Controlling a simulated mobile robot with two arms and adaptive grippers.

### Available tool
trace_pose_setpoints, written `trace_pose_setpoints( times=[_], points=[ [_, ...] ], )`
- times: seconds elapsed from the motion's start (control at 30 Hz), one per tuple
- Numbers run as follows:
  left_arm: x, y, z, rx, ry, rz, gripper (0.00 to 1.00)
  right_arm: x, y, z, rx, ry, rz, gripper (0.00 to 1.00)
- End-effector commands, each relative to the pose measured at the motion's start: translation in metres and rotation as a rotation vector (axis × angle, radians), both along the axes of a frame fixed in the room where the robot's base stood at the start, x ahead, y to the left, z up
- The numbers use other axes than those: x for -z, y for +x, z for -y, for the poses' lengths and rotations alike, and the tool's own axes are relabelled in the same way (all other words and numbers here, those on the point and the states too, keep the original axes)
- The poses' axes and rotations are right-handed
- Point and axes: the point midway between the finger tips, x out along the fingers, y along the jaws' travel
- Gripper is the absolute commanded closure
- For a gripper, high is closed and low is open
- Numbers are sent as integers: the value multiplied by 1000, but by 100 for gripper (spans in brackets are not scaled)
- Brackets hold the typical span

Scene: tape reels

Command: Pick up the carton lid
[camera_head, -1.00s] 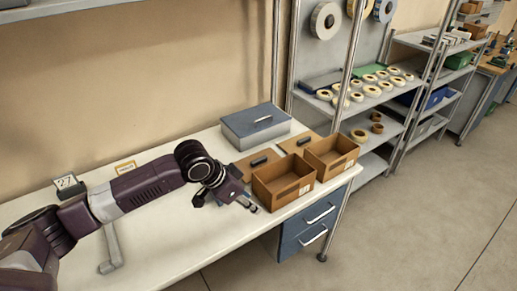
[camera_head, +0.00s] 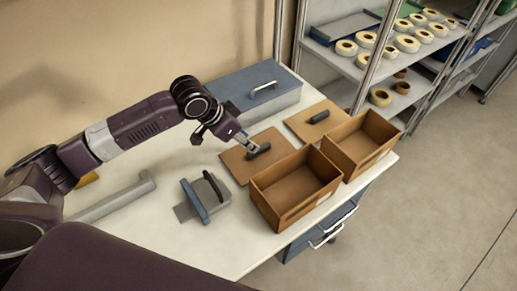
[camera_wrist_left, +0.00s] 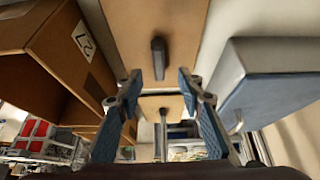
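Two flat brown carton lids lie on the white table, each with a dark bar handle. The nearer lid (camera_head: 236,166) is left of the open cartons; the farther lid (camera_head: 303,125) lies behind them. My left gripper (camera_head: 254,146) is over the nearer lid, close to its handle (camera_head: 259,151). In the left wrist view, the left gripper (camera_wrist_left: 159,88) is open, with the dark handle (camera_wrist_left: 158,55) showing between its fingers and the lid (camera_wrist_left: 130,30) behind. I cannot tell whether the fingers touch it. My right gripper is out of view.
Two open brown cartons, one near (camera_head: 283,210) and one far (camera_head: 350,163), stand close right of the lids. A grey-blue tool with a dark handle (camera_head: 205,195) lies left of the near carton. Shelves with tape rolls (camera_head: 408,43) stand beyond.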

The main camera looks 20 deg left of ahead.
Motion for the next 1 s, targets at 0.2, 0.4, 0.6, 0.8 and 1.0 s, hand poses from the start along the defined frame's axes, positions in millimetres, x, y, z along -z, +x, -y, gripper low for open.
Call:
trace_pose_setpoints(
  times=[0.2, 0.4, 0.6, 0.8, 1.0],
  points=[
    [18, 9, 8, 1, 0, -3, 65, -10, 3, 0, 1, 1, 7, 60],
    [40, 22, 16, 1, 0, -3, 65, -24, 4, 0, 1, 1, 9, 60],
    [58, 29, 21, 1, 1, 0, 65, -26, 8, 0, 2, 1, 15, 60],
    [60, 29, 21, 2, 1, 1, 65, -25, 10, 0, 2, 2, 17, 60],
    [60, 29, 21, 2, 1, 0, 83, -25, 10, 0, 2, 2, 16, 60]
  ],
)
